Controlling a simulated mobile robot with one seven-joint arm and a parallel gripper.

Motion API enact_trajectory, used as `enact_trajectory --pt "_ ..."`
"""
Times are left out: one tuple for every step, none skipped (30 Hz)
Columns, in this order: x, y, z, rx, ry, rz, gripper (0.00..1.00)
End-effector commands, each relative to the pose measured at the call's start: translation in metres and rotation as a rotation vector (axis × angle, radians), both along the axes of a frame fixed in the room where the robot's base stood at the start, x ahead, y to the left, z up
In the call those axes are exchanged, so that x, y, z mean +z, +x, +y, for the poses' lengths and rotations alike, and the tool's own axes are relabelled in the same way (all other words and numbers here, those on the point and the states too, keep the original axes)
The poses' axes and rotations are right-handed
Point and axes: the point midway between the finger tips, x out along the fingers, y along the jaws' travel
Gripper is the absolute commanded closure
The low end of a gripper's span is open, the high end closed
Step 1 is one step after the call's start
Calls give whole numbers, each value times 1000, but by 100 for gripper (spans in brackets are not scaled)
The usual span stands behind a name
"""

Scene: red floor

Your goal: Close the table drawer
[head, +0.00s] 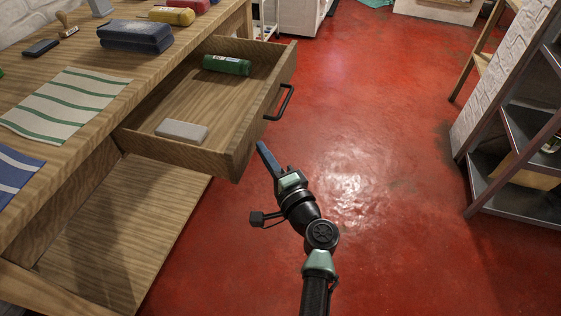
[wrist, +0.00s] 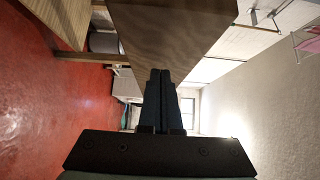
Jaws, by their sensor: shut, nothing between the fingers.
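The wooden table drawer (head: 236,157) is pulled out from the table (head: 110,85) in the head view. It has a dark bar handle (head: 279,104) on its front. Inside it lie a green cylinder (head: 227,64) and a grey block (head: 181,131). My gripper (head: 261,148) is shut and empty, with its fingers beside the near end of the drawer front. In the wrist view the shut fingers (wrist: 160,75) point at a wooden panel (wrist: 175,35), which looks like the drawer front. Whether they touch it I cannot tell.
A lower wooden shelf (head: 125,230) is under the drawer. A metal shelf unit (head: 510,150) stands at the right. The red floor between is clear.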

Motion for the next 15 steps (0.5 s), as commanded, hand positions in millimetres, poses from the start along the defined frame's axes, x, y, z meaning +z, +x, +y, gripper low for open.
enact_trajectory --pt "0 1 5 2 0 0 100" --pt "0 2 7 1 0 0 100" --pt "0 3 8 1 0 0 100" --pt "0 3 9 1 0 0 100" --pt "0 3 10 0 0 0 100" --pt "0 3 11 0 0 0 100" --pt "0 3 11 0 0 0 100" --pt "0 3 11 0 -1 0 100" --pt "0 3 11 0 -1 0 100" --pt "0 3 11 0 -1 0 100" --pt "0 3 11 0 -1 0 100" --pt "0 3 11 0 -1 0 100" --pt "0 3 11 0 -1 0 100" --pt "0 3 11 0 -1 0 100" --pt "0 3 11 0 -1 0 100"
